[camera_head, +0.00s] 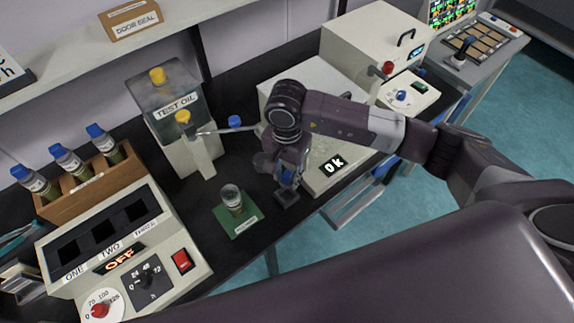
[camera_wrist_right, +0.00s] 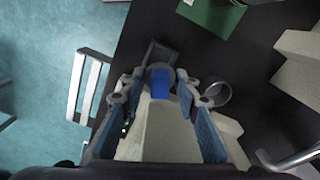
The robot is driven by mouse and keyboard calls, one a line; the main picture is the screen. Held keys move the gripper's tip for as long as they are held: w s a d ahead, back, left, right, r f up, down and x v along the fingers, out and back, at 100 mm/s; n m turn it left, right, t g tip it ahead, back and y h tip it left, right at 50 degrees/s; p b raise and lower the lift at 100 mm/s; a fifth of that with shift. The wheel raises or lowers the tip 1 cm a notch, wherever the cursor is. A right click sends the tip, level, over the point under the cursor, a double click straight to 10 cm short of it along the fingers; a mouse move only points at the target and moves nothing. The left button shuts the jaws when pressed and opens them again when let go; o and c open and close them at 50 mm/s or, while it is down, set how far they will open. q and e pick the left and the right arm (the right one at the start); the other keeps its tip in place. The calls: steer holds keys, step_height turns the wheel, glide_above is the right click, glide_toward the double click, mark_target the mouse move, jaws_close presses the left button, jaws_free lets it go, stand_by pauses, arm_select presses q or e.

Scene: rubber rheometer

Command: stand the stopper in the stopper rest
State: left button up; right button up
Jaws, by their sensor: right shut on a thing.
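My right gripper (camera_head: 287,180) points down just in front of the pale box with the "0k" display. In the right wrist view, its blue-padded fingers (camera_wrist_right: 160,88) are shut on a small blue stopper (camera_wrist_right: 159,82) at the fingertips. In the head view a bit of blue (camera_head: 287,176) shows there, largely masked by the fingers. A small dark square piece, which looks like the stopper rest (camera_wrist_right: 158,52), lies on the dark bench directly below and beside the stopper. I cannot tell whether stopper and rest touch. My left gripper is not in view.
A glass vial (camera_head: 232,196) stands on a green mat (camera_head: 241,224) left of the gripper. A round clear dish or ring (camera_wrist_right: 216,94) lies close behind it. The bench's front edge is near.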

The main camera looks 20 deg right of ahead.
mark_target(287, 186)
steer(key=shift+s+f, duration=0.3)
steer(key=shift+f, duration=0.2)
step_height(287, 186, down, 4)
steer(key=shift+w+r+b, duration=0.15)
steer(key=shift+b, duration=0.85)
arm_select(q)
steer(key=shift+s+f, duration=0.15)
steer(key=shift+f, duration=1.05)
arm_select(e)
steer(key=shift+f, duration=0.45)
arm_select(q)
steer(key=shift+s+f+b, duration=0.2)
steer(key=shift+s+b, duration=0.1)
steer(key=shift+b, duration=0.05)
arm_select(e)
steer(key=shift+f, duration=0.15)
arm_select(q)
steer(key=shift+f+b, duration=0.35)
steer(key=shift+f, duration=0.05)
arm_select(e)
steer(key=shift+f, duration=0.35)
steer(key=o, duration=1)
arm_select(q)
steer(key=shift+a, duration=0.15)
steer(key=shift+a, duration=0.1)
arm_select(e)
steer(key=shift+r, duration=0.15)
